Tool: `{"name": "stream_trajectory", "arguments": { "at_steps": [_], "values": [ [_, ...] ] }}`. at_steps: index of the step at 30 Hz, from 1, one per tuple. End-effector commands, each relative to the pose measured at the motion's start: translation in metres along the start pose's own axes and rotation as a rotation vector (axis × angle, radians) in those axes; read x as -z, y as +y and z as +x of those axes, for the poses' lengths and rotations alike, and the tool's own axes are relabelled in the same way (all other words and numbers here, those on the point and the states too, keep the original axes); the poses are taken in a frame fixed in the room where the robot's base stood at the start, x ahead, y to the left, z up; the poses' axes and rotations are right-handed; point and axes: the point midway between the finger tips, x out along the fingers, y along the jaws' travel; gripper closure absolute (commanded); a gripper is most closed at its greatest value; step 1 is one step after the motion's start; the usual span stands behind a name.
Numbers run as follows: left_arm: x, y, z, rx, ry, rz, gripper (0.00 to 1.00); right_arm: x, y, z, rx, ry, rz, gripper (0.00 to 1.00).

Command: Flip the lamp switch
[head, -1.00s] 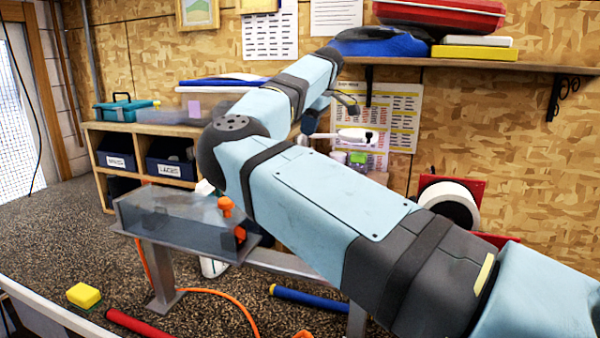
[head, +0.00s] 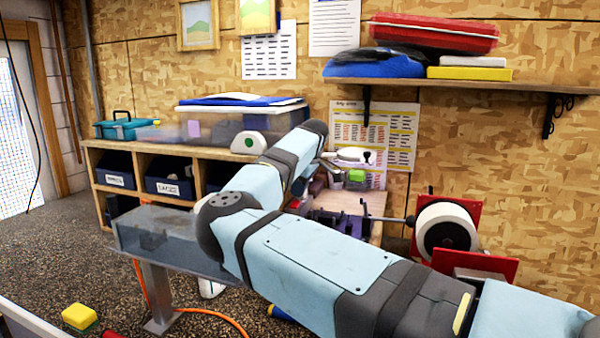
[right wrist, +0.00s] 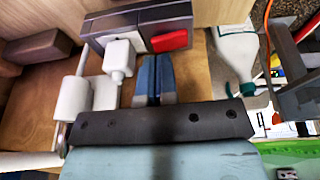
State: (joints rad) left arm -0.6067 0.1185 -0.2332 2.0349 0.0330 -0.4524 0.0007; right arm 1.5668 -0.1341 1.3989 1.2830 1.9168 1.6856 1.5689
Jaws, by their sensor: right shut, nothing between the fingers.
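In the right wrist view, a red rocker switch (right wrist: 170,40) sits on a grey power strip (right wrist: 97,26). A white plug (right wrist: 119,57) is in the strip to the left of the red switch. My right gripper (right wrist: 155,58) is shut and empty, with its fingertips just below the strip and the switch in the picture. I cannot tell whether they touch it. In the head view, a white lamp-like head (head: 352,155) shows beyond my right arm. My right arm hides the strip and switch there. My left gripper is not in view.
In the wrist view, a white cylinder (right wrist: 74,97) lies left of my fingers and a white bottle (right wrist: 238,55) stands right. A shelf (head: 450,84) and a red-framed reel (head: 446,228) are at right.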

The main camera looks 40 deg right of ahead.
Motion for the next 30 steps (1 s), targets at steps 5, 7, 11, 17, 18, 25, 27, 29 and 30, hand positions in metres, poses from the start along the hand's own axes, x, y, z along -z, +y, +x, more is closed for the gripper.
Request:
{"name": "stream_trajectory", "arguments": {
  "at_steps": [5,7,11,17,18,25,27,29,30],
  "values": [
    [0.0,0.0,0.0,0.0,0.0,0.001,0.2,-0.004,0.001,0.011,0.001,0.001,0.0,1.0],
    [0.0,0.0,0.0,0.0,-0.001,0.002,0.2,-0.004,0.002,0.013,0.0,0.001,0.0,1.0],
    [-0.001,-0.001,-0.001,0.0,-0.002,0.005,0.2,-0.004,0.002,0.013,0.0,0.001,0.0,1.0],
    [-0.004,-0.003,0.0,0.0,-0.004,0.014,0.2,-0.005,0.002,0.016,0.001,0.001,0.0,1.0],
    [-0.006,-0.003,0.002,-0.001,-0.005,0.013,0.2,-0.006,0.003,0.019,0.001,0.002,0.0,1.0],
    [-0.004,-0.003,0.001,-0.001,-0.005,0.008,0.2,-0.006,0.004,0.02,0.001,-0.001,0.0,1.0],
    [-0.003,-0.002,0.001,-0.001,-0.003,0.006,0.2,-0.006,0.004,0.02,0.002,-0.001,0.0,1.0],
    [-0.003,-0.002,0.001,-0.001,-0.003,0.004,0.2,-0.006,0.002,0.02,0.002,-0.001,0.0,1.0],
    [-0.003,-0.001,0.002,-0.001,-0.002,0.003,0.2,-0.006,0.001,0.02,0.002,-0.001,0.0,1.0]
  ]
}}
